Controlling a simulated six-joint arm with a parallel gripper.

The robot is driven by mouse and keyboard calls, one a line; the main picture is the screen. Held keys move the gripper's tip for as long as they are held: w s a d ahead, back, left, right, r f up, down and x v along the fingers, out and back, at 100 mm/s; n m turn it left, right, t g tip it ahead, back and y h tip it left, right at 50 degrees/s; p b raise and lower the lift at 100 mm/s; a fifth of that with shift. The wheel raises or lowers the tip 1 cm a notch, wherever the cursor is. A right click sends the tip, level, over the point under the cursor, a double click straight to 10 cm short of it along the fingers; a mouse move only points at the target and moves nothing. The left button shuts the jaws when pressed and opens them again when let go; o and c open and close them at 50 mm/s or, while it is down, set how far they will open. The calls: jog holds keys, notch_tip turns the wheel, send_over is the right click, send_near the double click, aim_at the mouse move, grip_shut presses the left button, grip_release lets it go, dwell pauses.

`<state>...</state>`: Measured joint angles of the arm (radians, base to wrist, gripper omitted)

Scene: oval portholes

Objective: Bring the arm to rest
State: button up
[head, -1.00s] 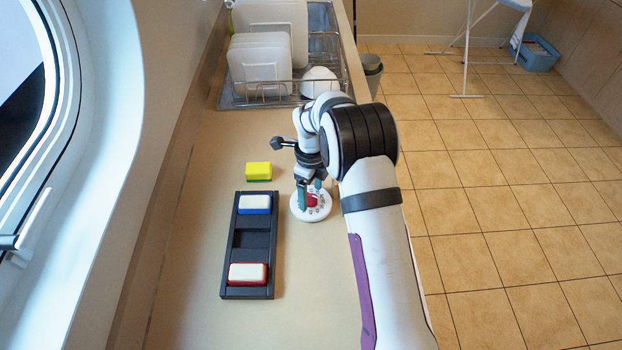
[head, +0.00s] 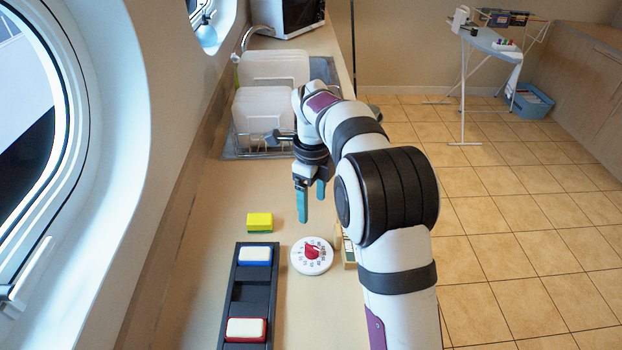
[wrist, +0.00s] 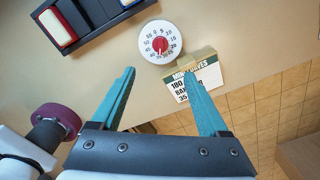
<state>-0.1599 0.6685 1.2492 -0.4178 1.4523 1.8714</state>
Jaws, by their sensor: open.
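My gripper (head: 311,201) has teal fingers and hangs above the counter, with nothing between them. In the wrist view my gripper (wrist: 159,73) shows its fingers spread apart. A round white dial timer (head: 322,262) with a red knob lies flat on the counter, nearer the camera than my gripper and apart from it. The timer also shows in the wrist view (wrist: 148,46), beyond the fingertips.
A dark tray (head: 250,293) holds a blue-edged block (head: 255,256) and a red-edged block (head: 246,329), with an empty slot between. A yellow-green sponge (head: 259,222) lies beyond it. A printed card (wrist: 205,80) stands beside the timer, partly behind my arm. A dish rack (head: 236,142) is behind.

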jog(key=s+d+r+n, duration=0.2)
jog(key=s+r+n, duration=0.15)
jog(key=s, duration=0.35)
jog(key=s+d+r+n, duration=0.1)
jog(key=s+r+n, duration=0.25)
jog(key=s, duration=0.25)
jog(key=s+f+n+y, duration=0.1)
jog(key=s+f+n, duration=0.1)
jog(key=s+n, duration=0.4)
jog(key=s+d+f+n, duration=0.1)
jog(key=s+n, duration=0.4)
jog(key=s, duration=1.1)
jog(key=shift+d+f+n+y, duration=0.15)
jog(key=shift+f+n+y, duration=0.2)
jog(key=shift+n+y, duration=0.05)
jog(key=shift+w, duration=0.1)
